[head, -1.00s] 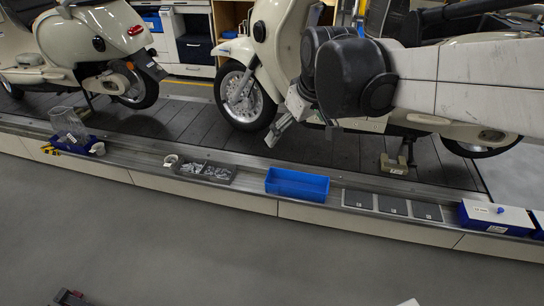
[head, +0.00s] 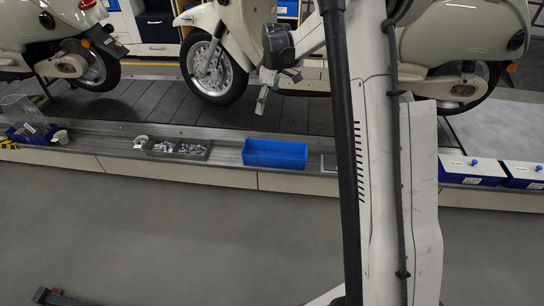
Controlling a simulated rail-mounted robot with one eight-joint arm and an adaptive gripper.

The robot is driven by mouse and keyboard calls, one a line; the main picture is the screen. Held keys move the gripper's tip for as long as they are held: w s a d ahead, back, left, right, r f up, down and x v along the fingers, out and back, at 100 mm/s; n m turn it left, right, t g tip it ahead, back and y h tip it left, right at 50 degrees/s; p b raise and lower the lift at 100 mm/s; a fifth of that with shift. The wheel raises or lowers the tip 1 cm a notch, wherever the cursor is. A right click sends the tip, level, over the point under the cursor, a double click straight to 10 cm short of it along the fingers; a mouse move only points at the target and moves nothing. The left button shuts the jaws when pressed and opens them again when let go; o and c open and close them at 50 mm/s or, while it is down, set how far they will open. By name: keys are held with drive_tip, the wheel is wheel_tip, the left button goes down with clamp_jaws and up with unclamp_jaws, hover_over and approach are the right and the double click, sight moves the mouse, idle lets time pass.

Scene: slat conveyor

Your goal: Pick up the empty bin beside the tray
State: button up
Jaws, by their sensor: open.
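The empty blue bin (head: 272,160) sits upright on the ledge along the conveyor's near edge, near the middle of the head view. The grey tray (head: 178,157) with small metal parts in its compartments stands to its left, with a gap between them. My gripper (head: 268,98) hangs in the air above and behind the bin in the picture, in front of a scooter. It is empty and its jaws are open. It is apart from the bin. Its fingers are small and partly dark in this view.
A small white item (head: 141,142) lies left of the tray. A clear container (head: 22,112) and a blue bin are at far left. Lidded blue-and-white boxes (head: 472,170) are at right. My arm hides part of the ledge.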

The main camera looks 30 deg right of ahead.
drive_tip(key=w+d+f+n+g+b, duration=0.1)
drive_tip(key=w+d+f, duration=0.25)
drive_tip(key=f, duration=0.65)
drive_tip(key=w+d+f+n+b, duration=0.15)
drive_tip(key=d+f, duration=0.25)
drive_tip(key=f, duration=0.6)
drive_tip(key=b, duration=0.2)
approach(275, 150)
drive_tip(key=s+a, duration=0.3)
drive_tip(key=s, duration=0.1)
drive_tip(key=shift+y, duration=0.4)
drive_tip(key=shift+w+d+f+b, duration=0.15)
drive_tip(key=shift+f+b, duration=0.5)
drive_tip(key=shift+f, duration=0.65)
drive_tip(key=shift+w+f+b, duration=0.1)
drive_tip(key=shift+f+b, duration=0.55)
drive_tip(key=shift+f, duration=0.65)
drive_tip(key=shift+c, duration=0.4)
drive_tip(key=c, duration=1)
drive_tip(key=shift+r, duration=0.1)
